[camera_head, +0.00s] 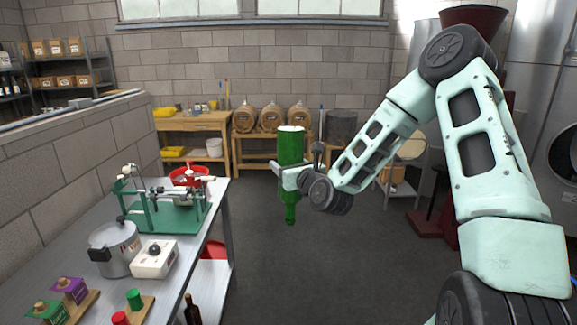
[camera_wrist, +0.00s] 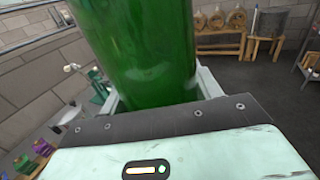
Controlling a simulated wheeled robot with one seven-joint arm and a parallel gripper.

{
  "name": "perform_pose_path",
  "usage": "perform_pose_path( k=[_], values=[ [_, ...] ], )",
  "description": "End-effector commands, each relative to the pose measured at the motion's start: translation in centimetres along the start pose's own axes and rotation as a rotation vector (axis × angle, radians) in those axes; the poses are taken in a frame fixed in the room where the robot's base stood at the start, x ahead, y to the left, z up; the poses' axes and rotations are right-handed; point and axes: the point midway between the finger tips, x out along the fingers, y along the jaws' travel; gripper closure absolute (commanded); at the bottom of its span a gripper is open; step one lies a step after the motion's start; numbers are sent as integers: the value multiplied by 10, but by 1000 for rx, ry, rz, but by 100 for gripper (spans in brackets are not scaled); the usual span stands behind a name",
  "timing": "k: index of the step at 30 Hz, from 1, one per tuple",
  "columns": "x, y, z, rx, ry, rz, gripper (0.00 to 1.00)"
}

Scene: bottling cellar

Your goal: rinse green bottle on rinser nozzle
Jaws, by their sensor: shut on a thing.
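The green bottle (camera_head: 291,145) is upside down, its neck pointing down, in the air over the floor right of the metal table. My gripper (camera_head: 287,177) is shut on it around the body. In the wrist view the green bottle (camera_wrist: 140,50) fills the upper middle between the fingers of my gripper (camera_wrist: 155,98), and its neck is hidden. A red bowl (camera_head: 187,173) with small upright parts sits at the table's far end, left of the bottle and apart from it. I cannot tell for sure whether this is the rinser nozzle.
The metal table (camera_head: 190,248) bears a green bench device (camera_head: 165,215), a steel pot (camera_head: 115,248), a white box with a black knob (camera_head: 154,260) and coloured blocks on boards. A dark bottle (camera_head: 192,312) stands near its front edge. The floor ahead is clear up to the barrels (camera_head: 271,117).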

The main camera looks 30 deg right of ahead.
Motion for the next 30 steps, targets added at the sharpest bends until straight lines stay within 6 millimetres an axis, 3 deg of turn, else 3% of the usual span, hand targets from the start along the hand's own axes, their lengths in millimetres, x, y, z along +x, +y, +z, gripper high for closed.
perform_pose_path(
  k=[5, 30],
  values=[
    [7, 2, 1, 0, -4, 1, 68],
    [96, 28, -1, 0, -3, 1, 68]
  ],
)
